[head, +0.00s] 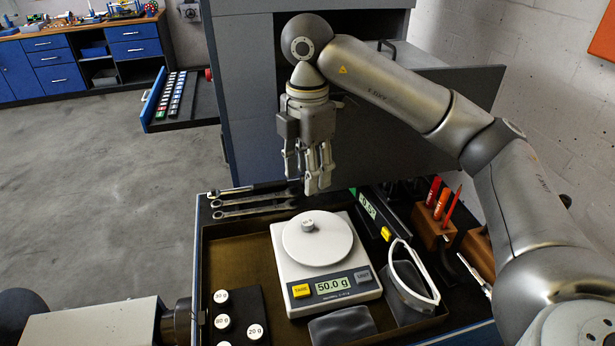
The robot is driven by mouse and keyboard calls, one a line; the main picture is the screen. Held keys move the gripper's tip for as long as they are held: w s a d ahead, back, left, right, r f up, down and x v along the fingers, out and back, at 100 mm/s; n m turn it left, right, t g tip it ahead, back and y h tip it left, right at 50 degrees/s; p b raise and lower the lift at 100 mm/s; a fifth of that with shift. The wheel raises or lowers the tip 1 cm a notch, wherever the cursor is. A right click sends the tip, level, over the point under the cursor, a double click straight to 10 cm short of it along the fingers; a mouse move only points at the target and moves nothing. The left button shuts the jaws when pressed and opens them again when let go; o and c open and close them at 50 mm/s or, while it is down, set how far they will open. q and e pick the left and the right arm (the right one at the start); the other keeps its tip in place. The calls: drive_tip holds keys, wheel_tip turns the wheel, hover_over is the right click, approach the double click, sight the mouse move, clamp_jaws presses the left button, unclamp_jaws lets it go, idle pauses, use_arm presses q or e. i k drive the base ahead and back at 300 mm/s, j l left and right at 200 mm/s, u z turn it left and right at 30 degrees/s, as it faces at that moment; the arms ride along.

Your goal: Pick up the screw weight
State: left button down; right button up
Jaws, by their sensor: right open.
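A small grey screw weight (308,225) stands on the round white pan of the scale (284,254). The scale's display reads 50.0 g. My right gripper (318,188) is above and just behind the pan, pointing down. Its fingers are apart and empty, and it does not touch the weight. More round weights sit in a dark holder (238,311) at the lower left: a 30 g weight (221,296), an 80 g weight (222,322) and a 20 g weight (255,332). My left arm ends at the lower left edge; no fingers of its gripper can be made out.
The scale stands in a brown tray (228,262). Several wrenches (250,205) lie behind it. A white-framed dark piece (412,278), a second display (368,206) and a wooden holder with red-handled tools (432,228) are at right. A grey cabinet (245,100) stands behind.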

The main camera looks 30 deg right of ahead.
sight(222, 298)
drive_tip(key=k, duration=1.5)
